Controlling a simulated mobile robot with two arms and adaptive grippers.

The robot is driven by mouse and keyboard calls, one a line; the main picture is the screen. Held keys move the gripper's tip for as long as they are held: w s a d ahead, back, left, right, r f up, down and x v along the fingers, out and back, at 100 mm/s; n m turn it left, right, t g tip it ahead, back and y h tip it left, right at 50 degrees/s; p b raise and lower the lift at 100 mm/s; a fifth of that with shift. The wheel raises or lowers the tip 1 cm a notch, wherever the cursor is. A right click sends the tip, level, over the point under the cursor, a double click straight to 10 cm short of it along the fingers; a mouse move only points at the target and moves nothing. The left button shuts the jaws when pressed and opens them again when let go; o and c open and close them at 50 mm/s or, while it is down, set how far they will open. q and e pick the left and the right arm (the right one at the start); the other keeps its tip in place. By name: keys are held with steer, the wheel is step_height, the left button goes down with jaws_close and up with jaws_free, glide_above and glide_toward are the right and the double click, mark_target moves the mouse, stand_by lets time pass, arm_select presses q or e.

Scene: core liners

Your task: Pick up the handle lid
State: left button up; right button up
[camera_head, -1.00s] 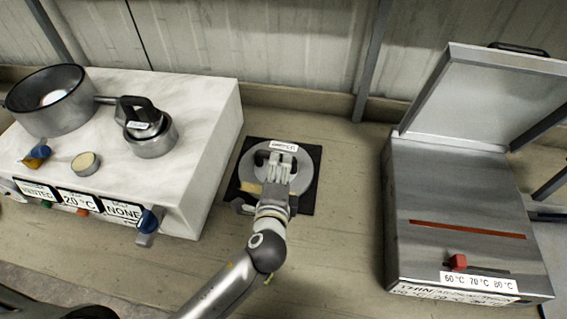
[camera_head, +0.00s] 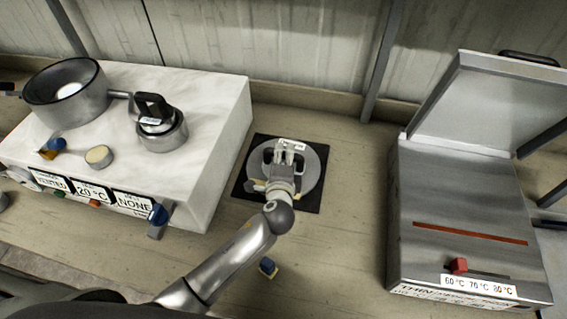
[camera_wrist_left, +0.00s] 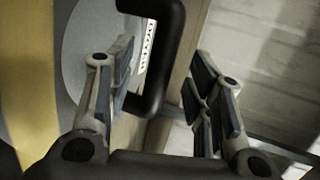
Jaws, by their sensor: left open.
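The lid (camera_head: 312,172) is a round grey disc with a black handle, lying on a black square mat (camera_head: 313,203) on the bench. My left gripper (camera_head: 288,158) is over the lid at its handle, pointing down, and partly hides the disc. In the left wrist view its two fingers (camera_wrist_left: 160,78) are apart, with the black handle (camera_wrist_left: 174,48) showing between them and no clear contact on both sides. A white label shows beside the handle. My right gripper is not in view.
A white stone-like unit (camera_head: 219,147) at left carries a pan (camera_head: 85,105) and a small pot (camera_head: 165,138) with a black-handled top. A metal box (camera_head: 425,210) with its cover raised stands at right.

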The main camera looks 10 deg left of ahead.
arm_select(q)
steer(key=shift+x, duration=1.2)
jaws_close()
steer(key=shift+d, duration=0.1)
